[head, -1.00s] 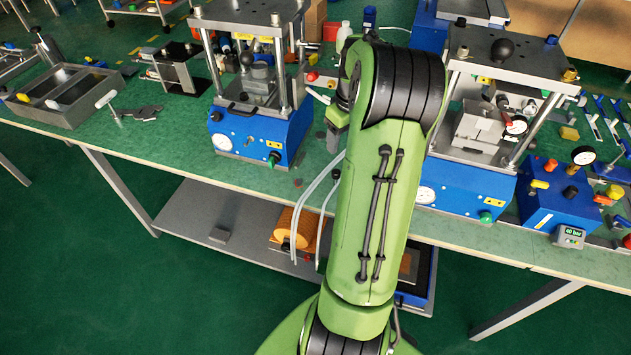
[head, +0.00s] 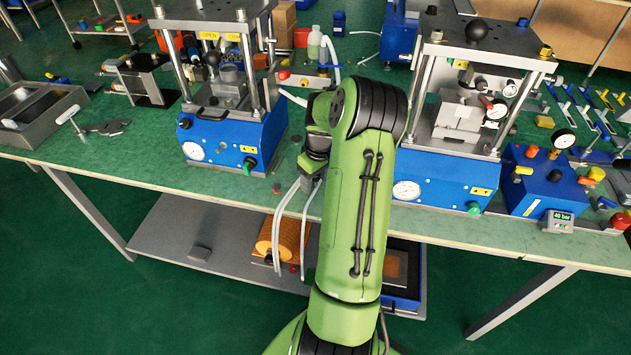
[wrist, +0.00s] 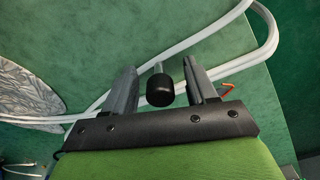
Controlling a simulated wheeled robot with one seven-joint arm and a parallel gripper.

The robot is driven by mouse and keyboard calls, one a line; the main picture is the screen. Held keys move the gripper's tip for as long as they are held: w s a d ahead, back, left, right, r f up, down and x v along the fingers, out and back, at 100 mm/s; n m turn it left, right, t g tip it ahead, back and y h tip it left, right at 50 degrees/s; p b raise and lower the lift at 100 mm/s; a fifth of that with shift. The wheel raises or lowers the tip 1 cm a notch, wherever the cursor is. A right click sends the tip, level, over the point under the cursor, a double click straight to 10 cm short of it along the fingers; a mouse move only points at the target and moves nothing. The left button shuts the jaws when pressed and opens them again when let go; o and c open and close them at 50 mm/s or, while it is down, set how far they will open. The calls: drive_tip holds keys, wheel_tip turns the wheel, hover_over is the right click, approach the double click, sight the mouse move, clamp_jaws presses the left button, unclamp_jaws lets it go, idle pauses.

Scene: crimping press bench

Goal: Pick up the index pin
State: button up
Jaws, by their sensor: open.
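A small pin with a black round knob and a short grey stem (wrist: 159,88), which looks like the index pin, shows in the wrist view. It stands between the two grey fingers of my gripper (wrist: 158,66). The fingers are open, with a visible gap on each side of the knob. I cannot tell how far below the fingertips the pin is. In the head view my green arm reaches over the bench between the two blue presses. The fingers and the pin cannot be made out there.
Pale hoses (wrist: 230,45) curve over the green bench (wrist: 90,30) around the gripper. A blue press (head: 232,145) stands left of my arm and another (head: 445,180) right of it. A control box (head: 550,185) with a gauge is further right. Grey metal trays (head: 40,110) stand at far left.

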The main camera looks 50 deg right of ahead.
drive_tip(key=shift+r, duration=0.2)
drive_tip(key=shift+c, duration=0.9)
clamp_jaws()
